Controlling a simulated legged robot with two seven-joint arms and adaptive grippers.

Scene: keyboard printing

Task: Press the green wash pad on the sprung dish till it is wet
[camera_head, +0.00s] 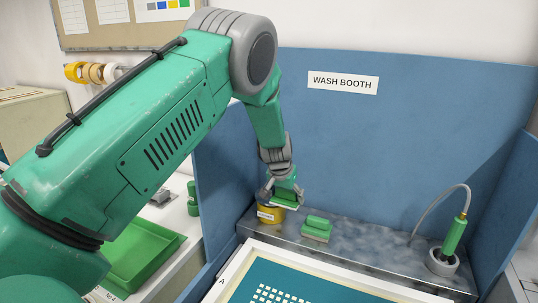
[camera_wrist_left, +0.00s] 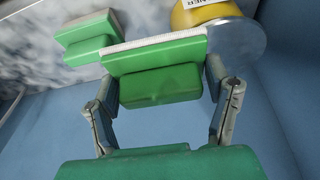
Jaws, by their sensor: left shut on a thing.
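My left gripper (camera_head: 281,184) is shut on a green wash pad (camera_head: 285,199), which has a pale lower face. The held pad (camera_wrist_left: 155,70) also shows between the fingers of the left gripper (camera_wrist_left: 163,98) in the left wrist view. A yellow can (camera_head: 268,215) with a white label stands just below the gripper. In the left wrist view, a round metal dish (camera_wrist_left: 243,40) tops the yellow can (camera_wrist_left: 207,13), beside the held pad. I cannot tell whether pad and dish touch, nor whether the pad is wet. My right gripper is not in view.
A second green pad (camera_head: 317,229) rests on the metal shelf (camera_head: 370,246). A green-handled tool with a hose (camera_head: 454,235) stands in a holder at right. Blue booth walls (camera_head: 400,130) enclose the shelf. A framed screen (camera_head: 300,280) lies in front; a green tray (camera_head: 145,250) sits left.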

